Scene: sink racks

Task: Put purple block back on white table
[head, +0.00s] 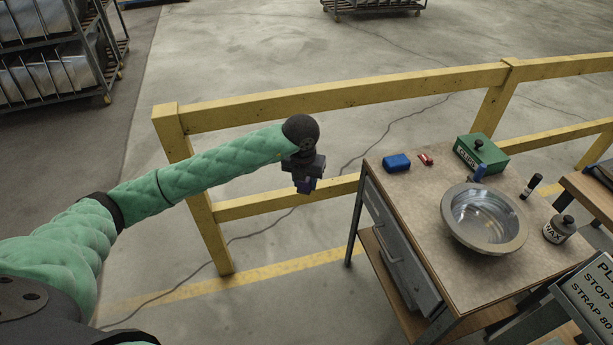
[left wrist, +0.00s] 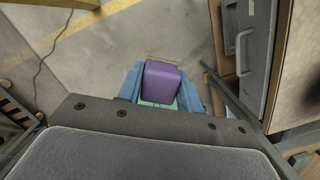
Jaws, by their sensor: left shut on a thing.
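My left gripper (head: 305,184) hangs at the end of the green padded arm, left of the workbench and over the floor. It is shut on the purple block (left wrist: 162,82), which sits between the blue fingers in the left wrist view. In the head view the block is small, dark and mostly hidden by the fingers. The only nearby table is a workbench with a beige-tan top (head: 420,197); no plainly white table shows. Its drawer side also shows in the left wrist view (left wrist: 247,45). My right gripper is not in view.
On the bench are a blue block (head: 396,163), a small red item (head: 425,159), a green box (head: 481,152), a metal bowl (head: 512,248), a dark marker (head: 531,186) and a wax jar (head: 559,229). A yellow rail (head: 350,99) runs behind. The bench's front-left top is clear.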

